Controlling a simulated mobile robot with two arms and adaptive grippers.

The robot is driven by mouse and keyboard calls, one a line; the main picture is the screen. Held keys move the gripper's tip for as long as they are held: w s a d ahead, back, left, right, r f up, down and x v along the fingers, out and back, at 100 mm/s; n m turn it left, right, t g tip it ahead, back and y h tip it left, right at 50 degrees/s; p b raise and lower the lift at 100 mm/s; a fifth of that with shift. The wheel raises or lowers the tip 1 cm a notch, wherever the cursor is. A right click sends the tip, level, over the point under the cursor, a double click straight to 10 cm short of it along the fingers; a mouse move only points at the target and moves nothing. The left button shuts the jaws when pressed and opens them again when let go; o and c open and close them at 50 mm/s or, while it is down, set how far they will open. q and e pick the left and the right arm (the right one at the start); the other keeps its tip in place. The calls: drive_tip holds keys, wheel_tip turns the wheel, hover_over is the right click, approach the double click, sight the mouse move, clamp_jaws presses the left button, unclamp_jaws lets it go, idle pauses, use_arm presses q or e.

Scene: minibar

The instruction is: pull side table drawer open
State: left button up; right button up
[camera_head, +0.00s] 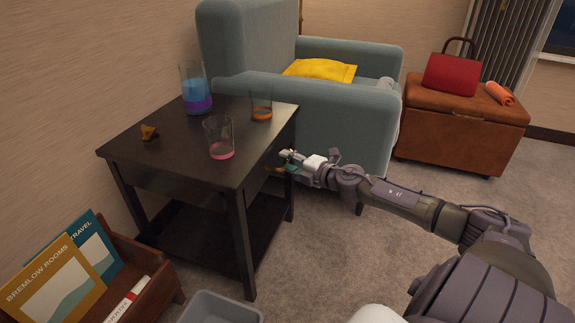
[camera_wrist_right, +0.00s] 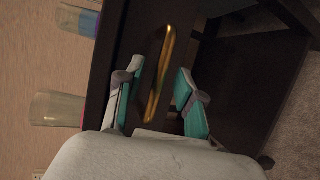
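The dark side table (camera_head: 181,167) stands left of centre in the head view. Its drawer front (camera_wrist_right: 145,35) shows dark in the right wrist view, with a long brass handle (camera_wrist_right: 165,55). No gap is visible around the drawer. My right gripper (camera_head: 284,162) is at the table's right-hand side, just below the top. In the right wrist view its teal-padded fingers (camera_wrist_right: 159,74) are open, one on each side of the handle. I cannot tell whether they touch it. My left gripper is not in view.
A blue-filled pitcher (camera_head: 196,90), two glasses (camera_head: 219,138) (camera_head: 262,106) and a small brown object (camera_head: 149,132) stand on the table. A blue-grey armchair (camera_head: 330,115) is close behind. A grey bin (camera_head: 220,309) and a wooden book crate (camera_head: 150,272) stand in front. Carpet is clear at right.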

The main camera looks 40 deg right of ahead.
drive_tip(key=shift+w, duration=0.35)
clamp_jaws()
drive_tip(key=shift+f, duration=0.1)
